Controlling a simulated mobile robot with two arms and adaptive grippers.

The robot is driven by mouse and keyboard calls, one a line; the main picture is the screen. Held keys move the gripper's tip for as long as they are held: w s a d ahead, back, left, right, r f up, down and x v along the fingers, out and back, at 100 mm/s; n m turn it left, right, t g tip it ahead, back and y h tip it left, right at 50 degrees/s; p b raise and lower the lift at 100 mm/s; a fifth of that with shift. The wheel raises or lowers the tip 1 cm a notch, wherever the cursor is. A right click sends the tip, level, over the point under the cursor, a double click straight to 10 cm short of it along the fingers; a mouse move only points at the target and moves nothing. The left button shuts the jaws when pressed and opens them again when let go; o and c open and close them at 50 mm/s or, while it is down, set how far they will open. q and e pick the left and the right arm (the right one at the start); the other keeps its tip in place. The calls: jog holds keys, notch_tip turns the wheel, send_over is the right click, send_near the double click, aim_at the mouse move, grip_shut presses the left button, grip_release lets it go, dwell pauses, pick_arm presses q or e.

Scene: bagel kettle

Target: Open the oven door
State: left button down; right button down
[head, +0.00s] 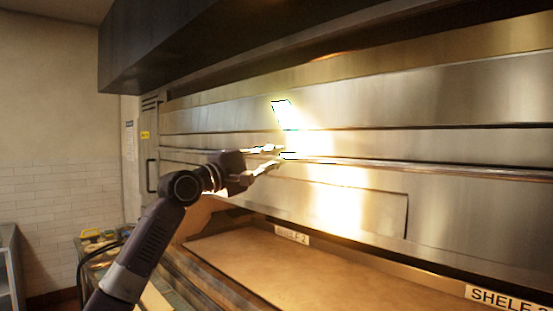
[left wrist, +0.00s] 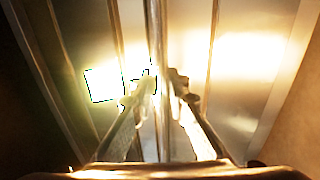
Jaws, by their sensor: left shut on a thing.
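The oven door (head: 450,207) is a wide stainless steel front panel that looks closed. A long horizontal handle bar (head: 400,165) runs along its upper edge. My left gripper (head: 281,156) reaches in from the left and is shut on the handle bar near the middle of the picture. In the left wrist view, the bar (left wrist: 158,40) passes between the two fingers (left wrist: 160,88). Bright glare washes out part of the steel near the fingertips. My right gripper is not in view.
A tan shelf surface (head: 290,265) labelled SHELF 2 (head: 291,234) lies below the door. A dark hood (head: 180,45) overhangs the oven. A counter with food and a yellow item (head: 92,233) stands at the lower left. A tiled wall (head: 60,190) is behind it.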

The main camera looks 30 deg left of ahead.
pick_arm(q)
jog(key=c, duration=1.9)
grip_release()
jog(key=shift+f, duration=0.1)
jog(key=shift+o, duration=0.3)
jog(key=v, duration=1.2)
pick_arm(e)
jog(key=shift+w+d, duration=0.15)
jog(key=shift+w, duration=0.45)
